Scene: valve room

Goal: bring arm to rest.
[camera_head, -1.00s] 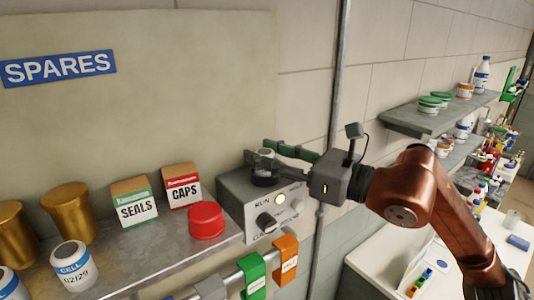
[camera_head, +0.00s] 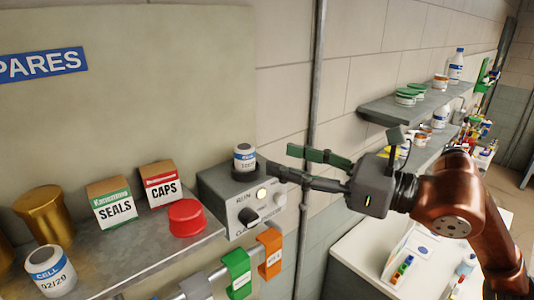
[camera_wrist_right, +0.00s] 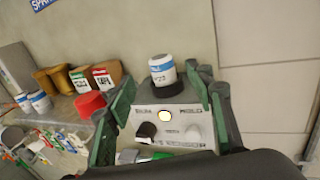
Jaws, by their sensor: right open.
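My right gripper (camera_head: 296,163) is open and empty in the head view. Its fingers point left, just to the right of a grey control box (camera_head: 216,197). A small white and blue cell jar (camera_head: 245,157) stands upright on a dark round socket on top of the box. Fingers and jar are apart. In the right wrist view the green-padded fingers frame the box from both sides, with the jar (camera_wrist_right: 162,72) upright on top beyond them. A light on the box front (camera_head: 261,194) glows yellow. My left gripper is not seen.
A metal shelf (camera_head: 140,256) at left holds a SEALS box (camera_head: 113,205), a CAPS box (camera_head: 161,184), a red cap (camera_head: 187,218), a cell jar (camera_head: 51,270) and gold cups. Green and orange tags hang on a rail. A white bench and stocked shelves stand at right.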

